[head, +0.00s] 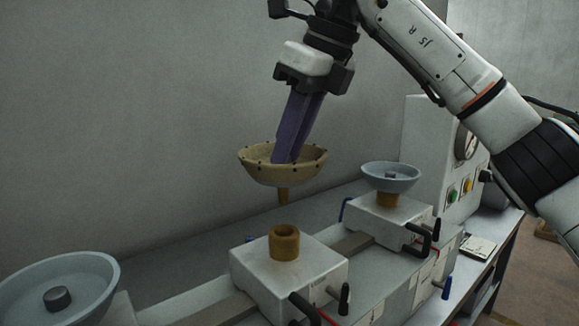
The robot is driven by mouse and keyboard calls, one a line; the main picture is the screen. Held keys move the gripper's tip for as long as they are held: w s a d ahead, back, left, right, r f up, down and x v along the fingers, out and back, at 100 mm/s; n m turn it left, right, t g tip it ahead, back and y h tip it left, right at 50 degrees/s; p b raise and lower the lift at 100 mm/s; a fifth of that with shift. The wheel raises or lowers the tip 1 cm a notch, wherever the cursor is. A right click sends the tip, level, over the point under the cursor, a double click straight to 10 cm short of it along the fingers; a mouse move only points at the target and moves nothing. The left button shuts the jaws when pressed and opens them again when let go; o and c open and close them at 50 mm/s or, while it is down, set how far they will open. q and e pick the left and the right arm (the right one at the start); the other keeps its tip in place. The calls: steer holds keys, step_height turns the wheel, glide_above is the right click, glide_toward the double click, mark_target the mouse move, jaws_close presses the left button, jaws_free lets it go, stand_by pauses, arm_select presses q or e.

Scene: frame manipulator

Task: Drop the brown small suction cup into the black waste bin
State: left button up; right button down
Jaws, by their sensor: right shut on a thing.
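The brown suction cup (255,168) is a tan bowl-shaped piece with dark dots along its rim and a short stem below. My right gripper (284,158), with purple fingers, reaches down into the bowl and is shut on it. The cup hangs upright in the air, its stem above and apart from a brown ring-shaped socket (284,243) on a white block. The fingertips are partly hidden inside the bowl. The black waste bin is not in view. My left gripper is not in view.
A grey-blue cup (391,177) stands on another white block to the right. A larger grey-blue cup (60,285) is at the lower left. A white machine (425,140) with a gauge and buttons stands behind at right. Black clamp handles (345,297) stick out in front. Floor shows at far right.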

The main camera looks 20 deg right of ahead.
steer(key=shift+r+p, duration=2.65)
steer(key=shift+r, duration=0.05)
steer(key=shift+f, duration=0.1)
